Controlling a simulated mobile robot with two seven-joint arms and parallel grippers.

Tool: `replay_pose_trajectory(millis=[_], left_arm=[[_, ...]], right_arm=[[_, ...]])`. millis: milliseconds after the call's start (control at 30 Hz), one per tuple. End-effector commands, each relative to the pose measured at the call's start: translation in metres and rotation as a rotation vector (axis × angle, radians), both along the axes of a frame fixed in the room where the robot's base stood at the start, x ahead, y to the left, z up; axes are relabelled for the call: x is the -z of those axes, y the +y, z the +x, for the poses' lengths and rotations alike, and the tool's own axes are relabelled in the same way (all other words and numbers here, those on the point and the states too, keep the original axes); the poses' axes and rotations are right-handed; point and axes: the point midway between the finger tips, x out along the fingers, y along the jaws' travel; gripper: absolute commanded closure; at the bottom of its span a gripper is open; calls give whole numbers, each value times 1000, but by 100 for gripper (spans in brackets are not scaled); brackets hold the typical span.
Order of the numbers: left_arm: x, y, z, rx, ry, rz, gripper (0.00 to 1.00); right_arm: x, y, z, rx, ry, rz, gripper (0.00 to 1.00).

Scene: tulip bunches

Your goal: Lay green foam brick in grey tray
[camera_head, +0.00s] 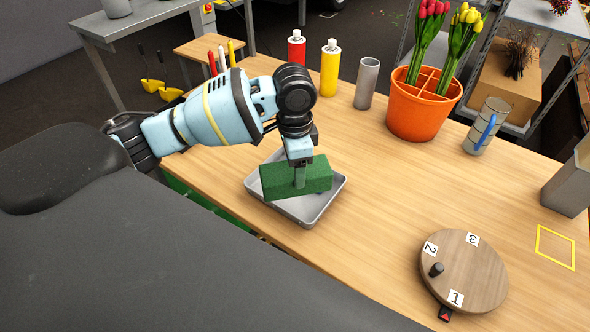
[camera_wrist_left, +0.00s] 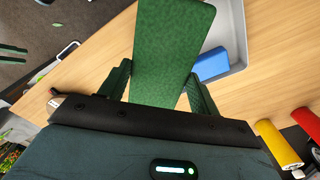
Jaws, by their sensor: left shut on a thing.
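The green foam brick (camera_head: 277,180) is held between the fingers of my left gripper (camera_head: 299,178), over the grey tray (camera_head: 308,210) near the table's left edge. The brick covers much of the tray, and I cannot tell whether it touches it. In the left wrist view the brick (camera_wrist_left: 172,40) stands between the two fingers of the left gripper (camera_wrist_left: 160,90), with the tray (camera_wrist_left: 238,30) behind it to the right. A blue block (camera_wrist_left: 212,65) shows by the tray's near end in that view; it is hidden in the head view. My right gripper is not in view.
Red (camera_head: 296,48) and yellow (camera_head: 329,68) bottles, a grey cylinder (camera_head: 366,84) and an orange pot (camera_head: 424,108) of tulips stand along the back. A round wooden turntable (camera_head: 466,270) is front right. The table's middle is clear.

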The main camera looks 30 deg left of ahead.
Motion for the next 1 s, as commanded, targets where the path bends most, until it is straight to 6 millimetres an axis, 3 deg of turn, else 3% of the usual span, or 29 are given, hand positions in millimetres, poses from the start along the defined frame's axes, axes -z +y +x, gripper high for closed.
replay_pose_trajectory(millis=[600,1000], left_arm=[[24,42,39,718,4,14,59],[29,49,44,850,7,16,59]], right_arm=[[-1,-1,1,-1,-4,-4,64],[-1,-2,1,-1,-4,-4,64]])
